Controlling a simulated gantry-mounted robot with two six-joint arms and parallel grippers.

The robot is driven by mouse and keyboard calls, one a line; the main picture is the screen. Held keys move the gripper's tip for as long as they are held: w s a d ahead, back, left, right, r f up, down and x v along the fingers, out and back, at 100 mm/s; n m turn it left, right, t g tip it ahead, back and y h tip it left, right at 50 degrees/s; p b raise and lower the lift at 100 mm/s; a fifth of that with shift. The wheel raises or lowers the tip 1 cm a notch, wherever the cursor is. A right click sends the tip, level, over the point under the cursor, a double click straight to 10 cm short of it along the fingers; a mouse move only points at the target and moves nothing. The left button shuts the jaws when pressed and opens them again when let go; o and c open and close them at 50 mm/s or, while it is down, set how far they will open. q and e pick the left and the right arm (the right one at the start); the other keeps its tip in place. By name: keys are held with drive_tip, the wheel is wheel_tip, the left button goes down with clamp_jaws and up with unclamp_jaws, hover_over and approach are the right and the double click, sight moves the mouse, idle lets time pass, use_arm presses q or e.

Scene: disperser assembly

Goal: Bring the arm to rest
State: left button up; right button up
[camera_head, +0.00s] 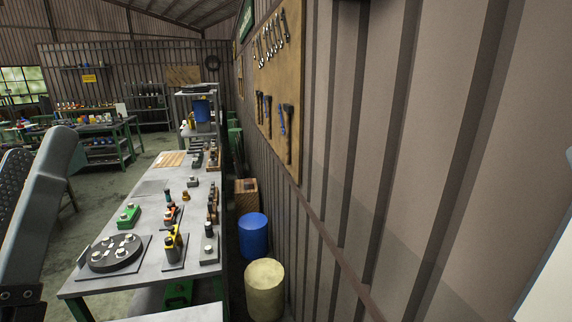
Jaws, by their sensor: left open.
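My left gripper (38,150) is close to the camera at the left edge, with its grey fingers pointing up. The fingers stand apart with a gap between them, and I see nothing held in it. One finger shows a dark textured pad and is partly cut off by the picture edge. The gripper is to the left of the grey workbench (152,187) and in front of the room behind.
The bench holds a dark round plate with metal blocks (115,253), a green block (128,215) and a yellow tool (173,243). A blue barrel (253,236) and a cream barrel (265,289) stand beside it, by the corrugated wall (350,150). Open floor lies left of the bench.

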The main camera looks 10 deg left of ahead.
use_arm(q)
drive_tip(key=d+r+m+h+p, duration=0.3)
drive_tip(key=r+m+h+p, duration=0.2)
drive_tip(key=r+p, duration=2.2)
drive_tip(key=shift+s+d+r+m+h, duration=0.15)
drive_tip(key=shift+s+r+m+h, duration=0.25)
drive_tip(key=shift+m, duration=0.8)
